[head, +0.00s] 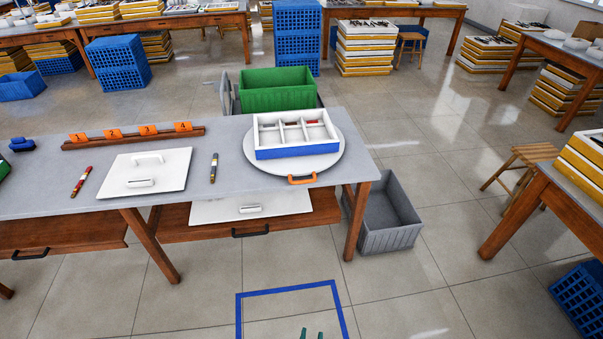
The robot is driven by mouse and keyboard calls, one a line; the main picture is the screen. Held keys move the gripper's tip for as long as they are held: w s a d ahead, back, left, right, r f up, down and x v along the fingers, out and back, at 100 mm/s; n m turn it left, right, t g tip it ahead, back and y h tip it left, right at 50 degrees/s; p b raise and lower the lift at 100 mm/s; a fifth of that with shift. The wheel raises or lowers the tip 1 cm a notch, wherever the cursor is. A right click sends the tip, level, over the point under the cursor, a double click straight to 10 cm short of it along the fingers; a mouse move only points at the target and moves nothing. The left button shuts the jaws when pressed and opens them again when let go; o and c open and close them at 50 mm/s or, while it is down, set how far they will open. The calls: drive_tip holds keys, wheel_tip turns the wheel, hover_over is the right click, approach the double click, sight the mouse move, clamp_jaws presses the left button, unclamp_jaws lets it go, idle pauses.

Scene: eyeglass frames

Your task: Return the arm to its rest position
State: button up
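Two dark green fingertips of my gripper (312,334) show at the bottom edge of the head view. They stand apart with floor visible between them, and the rest of the gripper is cut off. My gripper is low in the picture, in front of the table and apart from everything on it. A blue square outline (290,290) is marked on the floor around where the tips appear.
The grey table (240,135) holds a white divided tray (295,134) on a round board (338,165), a white lid (165,175), markers and an orange numbered rack (135,138). Grey (385,212) and green (278,90) crates stand beside it. The front floor is clear.

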drive_tip(key=s+a+r+n+t, duration=0.1)
drive_tip(key=s+r+t, duration=0.1)
drive_tip(key=s+r, duration=0.8)
drive_tip(key=s+a+r+n+t+y, duration=0.1)
drive_tip(key=s+a+r+n+t, duration=0.1)
drive_tip(key=s+r, duration=0.8)
drive_tip(key=shift+r, duration=0.25)
